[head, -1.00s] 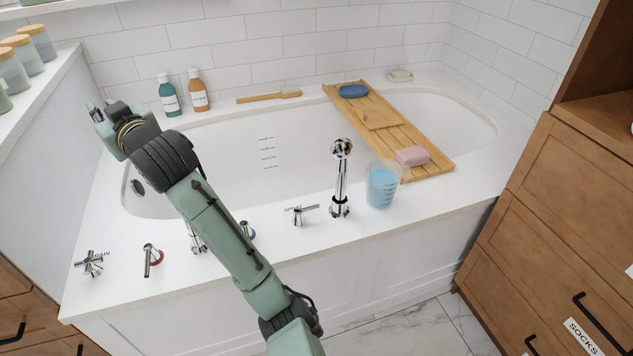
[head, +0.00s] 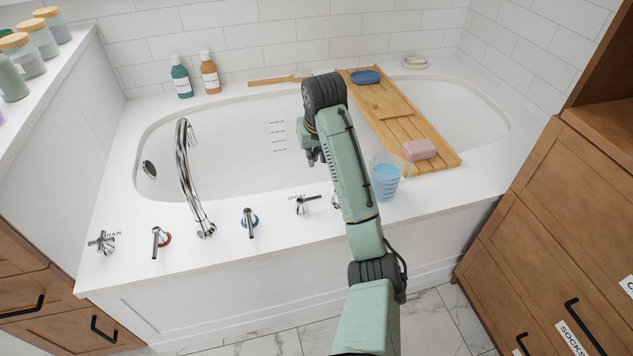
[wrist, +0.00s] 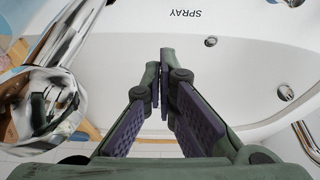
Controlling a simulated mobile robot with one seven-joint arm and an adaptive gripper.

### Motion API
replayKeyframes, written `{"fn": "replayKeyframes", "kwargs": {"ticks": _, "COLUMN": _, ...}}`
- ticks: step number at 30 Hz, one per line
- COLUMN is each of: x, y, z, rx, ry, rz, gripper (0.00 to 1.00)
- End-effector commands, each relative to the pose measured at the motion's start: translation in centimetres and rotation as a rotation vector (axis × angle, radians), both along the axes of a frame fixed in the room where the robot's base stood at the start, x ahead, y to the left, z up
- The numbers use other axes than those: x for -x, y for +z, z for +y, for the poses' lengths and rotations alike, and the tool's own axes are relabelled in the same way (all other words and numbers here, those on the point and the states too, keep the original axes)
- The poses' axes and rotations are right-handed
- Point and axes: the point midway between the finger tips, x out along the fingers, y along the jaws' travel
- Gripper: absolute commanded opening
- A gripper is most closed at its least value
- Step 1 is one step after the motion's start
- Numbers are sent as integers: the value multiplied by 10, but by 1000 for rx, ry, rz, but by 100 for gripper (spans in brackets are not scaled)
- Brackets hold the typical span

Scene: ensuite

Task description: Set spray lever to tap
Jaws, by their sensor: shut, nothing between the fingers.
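The spray lever (head: 304,205) is a chrome handle on the bath's front rim, with its arm pointing right in the head view. Its label is partly visible there. The wrist view shows the word SPRAY (wrist: 185,14) on the rim, but I cannot make out the lever in it. My gripper (head: 311,160) is above the tub, beyond the lever. In the wrist view my gripper (wrist: 164,85) has its fingertips together with nothing held. The hand shower is mostly hidden behind my arm in the head view; its chrome head (wrist: 40,110) fills the wrist view's left.
The tall spout (head: 188,180), blue-ringed tap (head: 249,222), red-ringed tap (head: 160,241) and drain handle (head: 103,242) stand left of the lever. A beaker of blue liquid (head: 386,180) stands right of my arm. A wooden bath tray (head: 440,160) spans the tub.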

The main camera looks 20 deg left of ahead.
Motion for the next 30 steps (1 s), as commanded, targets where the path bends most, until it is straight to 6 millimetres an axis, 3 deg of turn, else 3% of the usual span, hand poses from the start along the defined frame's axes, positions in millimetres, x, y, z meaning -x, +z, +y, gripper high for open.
{"fn": "replayKeyframes", "kwargs": {"ticks": 5, "x": 0, "y": -1, "z": 1, "rx": -1, "ry": 1, "rz": -2, "gripper": 0}}
{"fn": "replayKeyframes", "kwargs": {"ticks": 10, "x": -3, "y": -15, "z": 4, "rx": -3, "ry": 2, "rz": -2, "gripper": 0}}
{"fn": "replayKeyframes", "kwargs": {"ticks": 24, "x": -29, "y": -97, "z": 21, "rx": 0, "ry": -1, "rz": 0, "gripper": 0}}
{"fn": "replayKeyframes", "kwargs": {"ticks": 30, "x": -4, "y": -99, "z": 3, "rx": -3, "ry": -1, "rz": -3, "gripper": 0}}
